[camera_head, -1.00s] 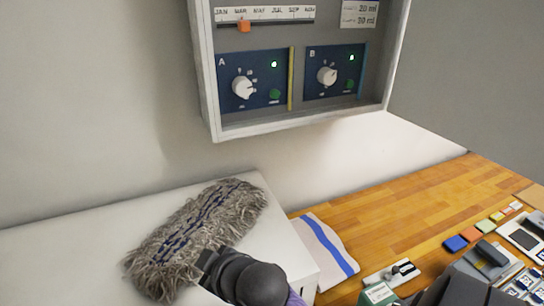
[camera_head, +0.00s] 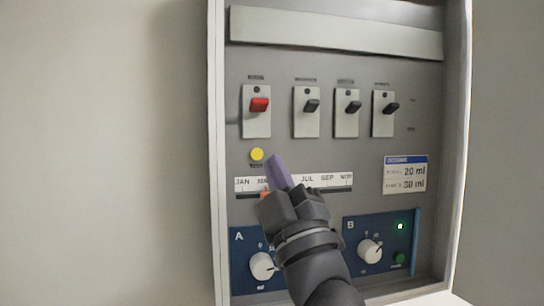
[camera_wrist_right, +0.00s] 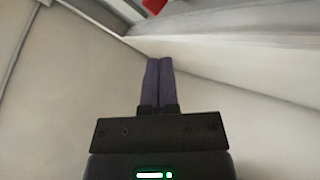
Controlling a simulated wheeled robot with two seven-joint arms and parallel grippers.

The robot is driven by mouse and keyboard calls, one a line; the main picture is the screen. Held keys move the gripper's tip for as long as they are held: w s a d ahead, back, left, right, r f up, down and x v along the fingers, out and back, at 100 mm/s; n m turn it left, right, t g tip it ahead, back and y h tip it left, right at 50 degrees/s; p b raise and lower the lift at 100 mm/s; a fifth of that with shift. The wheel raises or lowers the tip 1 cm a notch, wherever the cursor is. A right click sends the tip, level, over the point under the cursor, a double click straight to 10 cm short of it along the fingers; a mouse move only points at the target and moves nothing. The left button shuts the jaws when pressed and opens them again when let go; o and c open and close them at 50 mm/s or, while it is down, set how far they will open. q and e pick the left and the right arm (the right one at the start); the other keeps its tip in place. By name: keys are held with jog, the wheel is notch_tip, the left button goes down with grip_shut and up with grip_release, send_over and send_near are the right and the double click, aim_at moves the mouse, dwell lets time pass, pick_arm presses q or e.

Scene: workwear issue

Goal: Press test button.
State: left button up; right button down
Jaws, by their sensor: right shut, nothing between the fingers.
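A round yellow button (camera_head: 257,154) sits on the grey panel (camera_head: 285,70) in the head view, below the switch with the red lever. I take it for the test button; the small label under it is too small to read. My right gripper (camera_head: 274,162) is shut and empty, its purple fingertips just right of and slightly below the button in the picture. Whether they touch the panel I cannot tell. In the right wrist view the closed purple fingers (camera_wrist_right: 159,70) point toward pale surfaces, and the button is not visible. My left gripper is out of view.
A red-lever switch (camera_head: 259,105) and several black-lever switches (camera_head: 312,106) are above. My right gripper partly covers the month scale (camera_head: 327,180) and dial module A (camera_head: 248,275). Module B (camera_head: 369,251) is at right. A raised white frame (camera_head: 216,150) borders the panel.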

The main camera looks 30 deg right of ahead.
aim_at(257, 154)
jog(key=shift+s+r, duration=0.2)
jog(key=shift+r, duration=0.05)
jog(key=shift+w+d, duration=0.35)
jog(key=shift+w, duration=1.1)
jog(key=shift+w+d, duration=0.35)
jog(key=shift+w, duration=1.1)
jog(key=shift+w+d, duration=0.35)
jog(key=shift+w, duration=1.1)
jog(key=shift+w+d, duration=0.1)
jog(key=shift+w, duration=0.3)
jog(key=shift+w+d, duration=0.1)
jog(key=shift+w, duration=0.2)
jog(key=shift+s+a, duration=0.2)
jog(key=shift+s, duration=0.55)
